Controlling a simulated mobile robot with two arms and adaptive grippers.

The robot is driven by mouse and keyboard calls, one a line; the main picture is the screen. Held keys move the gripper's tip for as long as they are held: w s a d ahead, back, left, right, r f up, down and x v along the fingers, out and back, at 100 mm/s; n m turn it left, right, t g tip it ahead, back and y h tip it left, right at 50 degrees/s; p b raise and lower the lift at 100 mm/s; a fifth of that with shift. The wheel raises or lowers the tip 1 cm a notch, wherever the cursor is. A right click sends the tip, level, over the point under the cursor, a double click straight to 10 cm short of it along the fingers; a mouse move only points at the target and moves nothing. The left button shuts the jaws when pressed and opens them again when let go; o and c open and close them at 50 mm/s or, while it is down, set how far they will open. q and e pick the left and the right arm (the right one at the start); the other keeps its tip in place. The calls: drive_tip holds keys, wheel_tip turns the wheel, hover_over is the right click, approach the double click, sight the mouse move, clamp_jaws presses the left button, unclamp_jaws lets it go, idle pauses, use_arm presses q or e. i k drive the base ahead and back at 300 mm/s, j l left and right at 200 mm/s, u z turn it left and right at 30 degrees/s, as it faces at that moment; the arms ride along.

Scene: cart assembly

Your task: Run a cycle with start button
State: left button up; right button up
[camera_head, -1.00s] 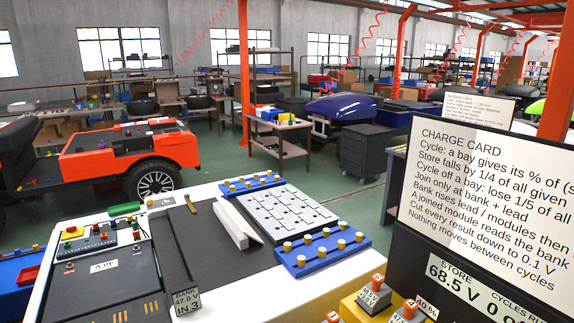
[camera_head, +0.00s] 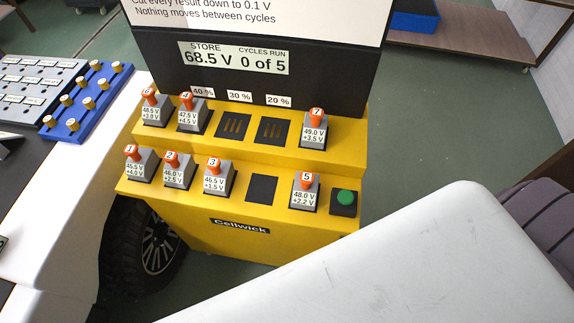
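The green start button (camera_head: 345,198) sits on a dark block at the right end of the front row of the yellow Cellwick station (camera_head: 260,240). Nothing touches it. The display (camera_head: 236,58) above reads STORE 68.5 V and CYCLES RUN 0 of 5. The back row holds module 6 (camera_head: 154,112), module 4 (camera_head: 190,118) and module 7 (camera_head: 314,132). The 30% bay (camera_head: 233,125) and 20% bay (camera_head: 273,131) are empty. The front row has modules 1 (camera_head: 140,166), 2 (camera_head: 178,172), 3 (camera_head: 218,182) and 5 (camera_head: 304,194). Neither gripper is in view.
A white-edged bench (camera_head: 120,125) with a blue peg rack (camera_head: 88,100) stands at the left. A wheel (camera_head: 158,240) shows below it. A large pale shape covers the lower right and hides the floor there. Green floor is clear right of the station.

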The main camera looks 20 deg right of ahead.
sight(346, 196)
drive_tip(key=z, duration=1.4)
